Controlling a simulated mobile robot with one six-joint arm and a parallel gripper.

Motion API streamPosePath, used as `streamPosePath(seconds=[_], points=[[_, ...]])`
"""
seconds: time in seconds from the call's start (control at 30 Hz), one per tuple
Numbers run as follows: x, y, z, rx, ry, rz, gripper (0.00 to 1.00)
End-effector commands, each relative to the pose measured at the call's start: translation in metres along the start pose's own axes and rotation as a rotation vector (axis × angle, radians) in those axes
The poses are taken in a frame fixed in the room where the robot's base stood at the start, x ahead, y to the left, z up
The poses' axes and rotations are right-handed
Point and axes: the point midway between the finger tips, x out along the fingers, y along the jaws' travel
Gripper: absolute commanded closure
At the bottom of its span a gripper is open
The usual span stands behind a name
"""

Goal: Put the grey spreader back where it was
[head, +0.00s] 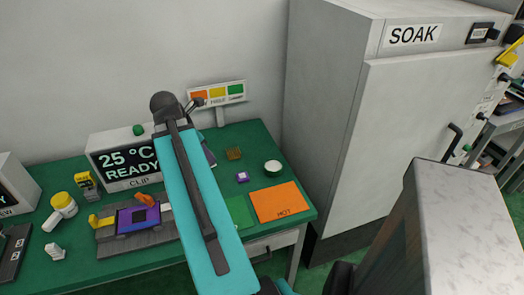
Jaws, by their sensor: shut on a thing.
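I cannot pick out the grey spreader in the head view. My teal arm rises from the bottom centre to a dark joint in front of the bench, and my gripper is hidden behind it. A fixture (118,243) on the bench, in front of the display marked CLIP (122,160), holds a purple part (138,219) with a dark square centre. A yellow piece (101,221) is at its left and an orange lever (149,202) at its back right. My arm covers the bench just right of this fixture.
On the green bench (262,145) are an orange HOT mat (277,202), a green mat (238,211), a small purple block (242,177), a round white-rimmed dish (272,167) and a yellow-capped bottle (64,204). The tall SOAK cabinet (400,130) stands at the right.

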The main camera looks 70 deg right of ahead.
Motion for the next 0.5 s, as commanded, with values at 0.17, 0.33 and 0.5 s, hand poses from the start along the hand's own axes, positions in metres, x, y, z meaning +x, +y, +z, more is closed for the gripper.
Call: streamPosePath(seconds=[0.17, 0.33, 0.5], points=[[0.022, -0.025, 0.037, 0.073, 0.000, -0.030, 1.00], [0.040, -0.051, 0.071, 0.145, 0.000, -0.060, 1.00], [0.057, -0.078, 0.102, 0.218, 0.000, -0.091, 1.00]])
